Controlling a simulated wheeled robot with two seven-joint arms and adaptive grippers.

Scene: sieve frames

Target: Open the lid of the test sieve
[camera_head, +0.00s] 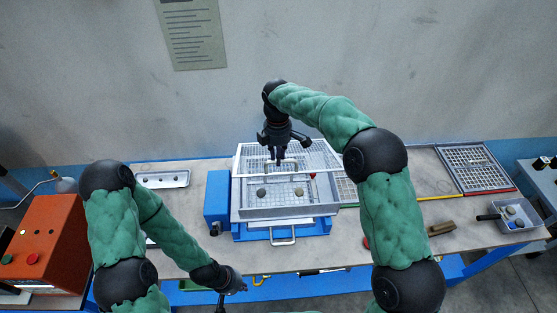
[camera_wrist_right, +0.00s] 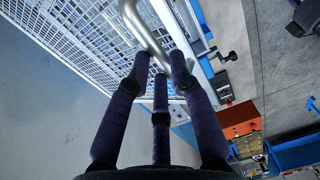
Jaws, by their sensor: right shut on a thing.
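The test sieve is a blue machine (camera_head: 217,199) in the middle of the bench with a pale mesh tray (camera_head: 250,213) on it. Two stones (camera_head: 261,192) show inside the tray. Its white mesh lid (camera_head: 247,160) stands raised over the back part, its front edge apart from the tray's front. My right gripper (camera_head: 279,158) reaches down from above and is shut on the lid's metal handle. In the right wrist view the handle (camera_wrist_right: 146,35) runs between the fingers, with the lid's mesh at upper left. My left gripper (camera_head: 236,287) is low by the bench's front edge, its fingers unclear.
A mesh frame (camera_head: 475,167) lies at the right of the bench, near a grey bin (camera_head: 515,214) with stones. A wooden block (camera_head: 440,229) lies closer. A white tray (camera_head: 163,180) is at the left, and an orange control box (camera_head: 47,242) stands beyond the left end.

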